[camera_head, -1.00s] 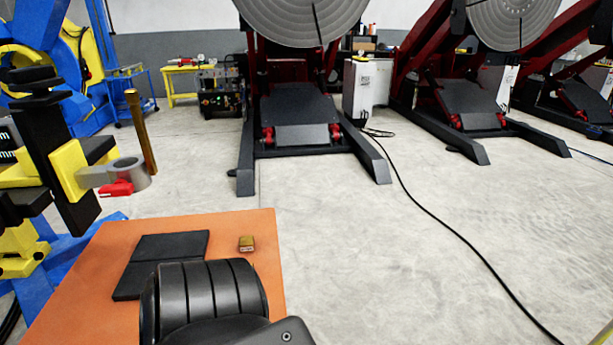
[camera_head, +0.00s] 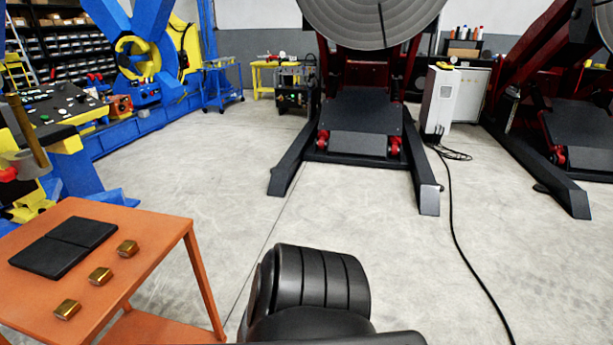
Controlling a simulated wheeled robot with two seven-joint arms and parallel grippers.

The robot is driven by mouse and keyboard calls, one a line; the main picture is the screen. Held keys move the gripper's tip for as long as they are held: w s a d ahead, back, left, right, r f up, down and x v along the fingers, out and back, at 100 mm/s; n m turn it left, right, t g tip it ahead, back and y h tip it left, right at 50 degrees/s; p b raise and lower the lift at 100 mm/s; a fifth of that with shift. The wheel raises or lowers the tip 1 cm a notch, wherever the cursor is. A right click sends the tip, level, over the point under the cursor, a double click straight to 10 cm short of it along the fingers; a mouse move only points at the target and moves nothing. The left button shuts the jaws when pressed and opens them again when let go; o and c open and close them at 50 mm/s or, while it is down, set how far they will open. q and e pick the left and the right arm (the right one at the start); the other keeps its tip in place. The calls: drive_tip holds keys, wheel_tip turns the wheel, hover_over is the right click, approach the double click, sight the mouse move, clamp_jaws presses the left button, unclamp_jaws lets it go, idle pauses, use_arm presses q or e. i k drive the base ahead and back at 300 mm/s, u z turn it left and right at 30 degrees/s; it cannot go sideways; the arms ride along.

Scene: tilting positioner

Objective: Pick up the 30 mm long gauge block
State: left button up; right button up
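Three small gold-coloured blocks lie apart from each other in a slanting row on the orange table (camera_head: 168,232) at the lower left. One block (camera_head: 127,248) is farthest back, one block (camera_head: 100,276) is in the middle, and one block (camera_head: 67,309) is nearest. They look alike in size, and I cannot tell which is 30 mm long. A flat black two-part pad (camera_head: 62,248) lies to their left. Neither of my grippers shows in this view. A black link of my own arm fills the lower middle, right of the table.
Open concrete floor (camera_head: 230,190) lies beyond and right of the table. A dark red and black positioner (camera_head: 362,125) stands behind. A black cable (camera_head: 452,215) runs across the floor at right. Blue and yellow equipment (camera_head: 145,115) stands at left.

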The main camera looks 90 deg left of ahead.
sight(128, 248)
drive_tip(key=u, duration=2.2)
drive_tip(key=i, duration=3)
drive_tip(key=u, duration=3.2)
